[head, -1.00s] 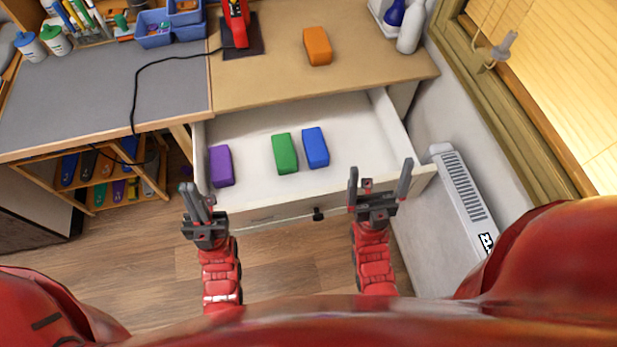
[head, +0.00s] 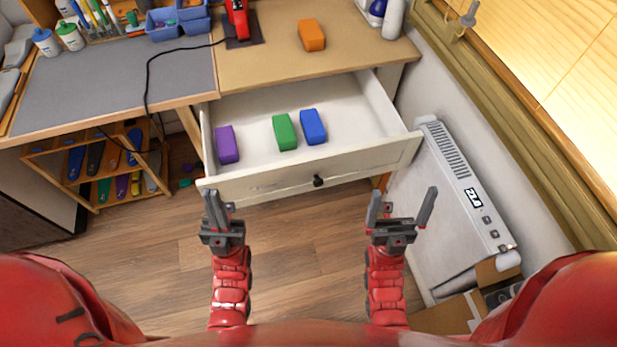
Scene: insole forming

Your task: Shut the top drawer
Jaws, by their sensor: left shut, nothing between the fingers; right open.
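The top drawer (head: 250,186) stands pulled out from under the wooden tabletop, its white front facing me with a dark round knob (head: 319,181). Inside lie a purple block (head: 228,145), a green block (head: 285,132) and a blue block (head: 313,127). My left gripper (head: 217,205) is shut and empty, with its fingertips close to the left end of the drawer front; I cannot tell whether they touch it. My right gripper (head: 401,208) is open and empty, in front of and below the right end of the drawer front, apart from it.
An orange block (head: 312,35) and a red tool (head: 237,20) sit on the tabletop (head: 275,62). A white heater unit (head: 455,190) stands right of the drawer, with a cardboard box (head: 450,315) near it. A low shelf (head: 100,170) is at left. The floor before the drawer is clear.

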